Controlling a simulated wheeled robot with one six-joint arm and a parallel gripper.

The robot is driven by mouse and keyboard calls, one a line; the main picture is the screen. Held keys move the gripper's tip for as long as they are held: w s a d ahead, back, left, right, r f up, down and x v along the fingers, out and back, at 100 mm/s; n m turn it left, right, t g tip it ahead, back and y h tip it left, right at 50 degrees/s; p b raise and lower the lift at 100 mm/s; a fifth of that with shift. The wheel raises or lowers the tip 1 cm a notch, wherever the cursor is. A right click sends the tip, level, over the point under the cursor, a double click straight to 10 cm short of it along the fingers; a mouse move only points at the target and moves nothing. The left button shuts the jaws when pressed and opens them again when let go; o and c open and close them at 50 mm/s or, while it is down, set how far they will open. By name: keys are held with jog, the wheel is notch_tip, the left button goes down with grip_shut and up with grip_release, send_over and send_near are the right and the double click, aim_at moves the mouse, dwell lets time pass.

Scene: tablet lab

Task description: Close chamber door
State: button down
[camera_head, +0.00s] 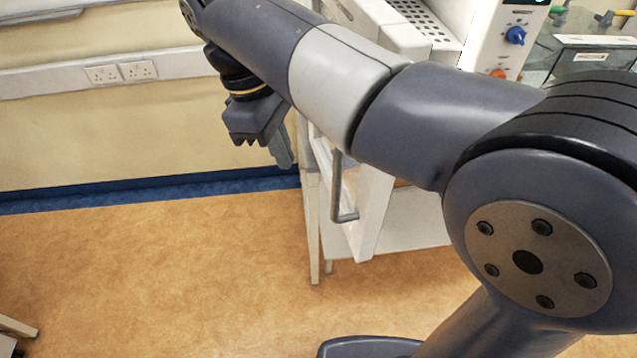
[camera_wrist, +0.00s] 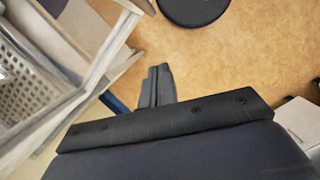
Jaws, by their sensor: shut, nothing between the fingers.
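The white chamber door (camera_head: 374,212) stands open in the head view, jutting out toward the camera with a grey bar handle (camera_head: 338,190) on its left face. My arm hides its upper part and the hinge side. The white chamber (camera_head: 482,40) is behind my arm, with a perforated surface and a blue knob (camera_head: 515,35). My gripper (camera_head: 283,152) is to the left of the door and handle, pointing down, apart from them as far as I can see. In the wrist view, my gripper (camera_wrist: 158,75) has its fingers together and empty. White framework shows to its left.
A white stand (camera_head: 312,225) with legs is below the chamber. A wall with sockets (camera_head: 120,72) and a blue skirting (camera_head: 150,192) are at the left. A glass-sided box (camera_head: 590,55) is at the right. Open orange floor (camera_head: 160,275) lies left of the door.

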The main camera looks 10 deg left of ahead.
jog(key=s+d+f, duration=0.1)
jog(key=d+f, duration=0.4)
jog(key=f, duration=0.2)
jog(key=shift+d+p, duration=0.25)
jog(key=shift+p, duration=0.2)
